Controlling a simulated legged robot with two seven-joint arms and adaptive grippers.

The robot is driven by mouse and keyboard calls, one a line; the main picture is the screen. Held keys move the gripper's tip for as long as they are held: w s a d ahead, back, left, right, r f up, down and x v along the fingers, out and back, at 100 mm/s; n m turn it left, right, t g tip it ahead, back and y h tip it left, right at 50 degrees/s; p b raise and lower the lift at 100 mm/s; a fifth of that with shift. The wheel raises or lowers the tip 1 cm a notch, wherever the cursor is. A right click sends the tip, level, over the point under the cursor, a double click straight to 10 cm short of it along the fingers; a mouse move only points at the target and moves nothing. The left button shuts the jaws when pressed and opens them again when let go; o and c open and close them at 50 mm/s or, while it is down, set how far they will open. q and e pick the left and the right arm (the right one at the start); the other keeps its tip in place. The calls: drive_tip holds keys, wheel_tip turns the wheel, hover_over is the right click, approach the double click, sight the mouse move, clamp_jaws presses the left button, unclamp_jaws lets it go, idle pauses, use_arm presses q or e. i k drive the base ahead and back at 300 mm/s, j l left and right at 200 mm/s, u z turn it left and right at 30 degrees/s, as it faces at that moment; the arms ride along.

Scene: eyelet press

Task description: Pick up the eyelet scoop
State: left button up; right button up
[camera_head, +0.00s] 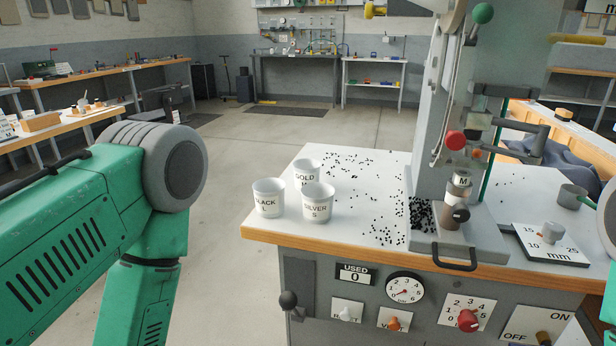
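A small grey-green metal cup with a short handle (572,196), which looks like the eyelet scoop, stands on the right part of the white press table. Its handle points right, towards the green arm part at the right picture edge. No gripper is touching it in the visible part. My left arm fills the left side, but its gripper is out of the picture. Only a sliver of my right arm shows at the right edge, and its gripper is not seen.
White cups labelled GOLD (306,172), BLACK (268,198) and SILVER (317,203) stand at the table's left. Small black eyelets (385,235) lie scattered. The tall grey press (428,150) stands between the cups and the scoop. A mm dial plate (552,248) lies before the scoop.

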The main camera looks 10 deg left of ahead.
sight(571, 196)
drive_tip(key=z, duration=1)
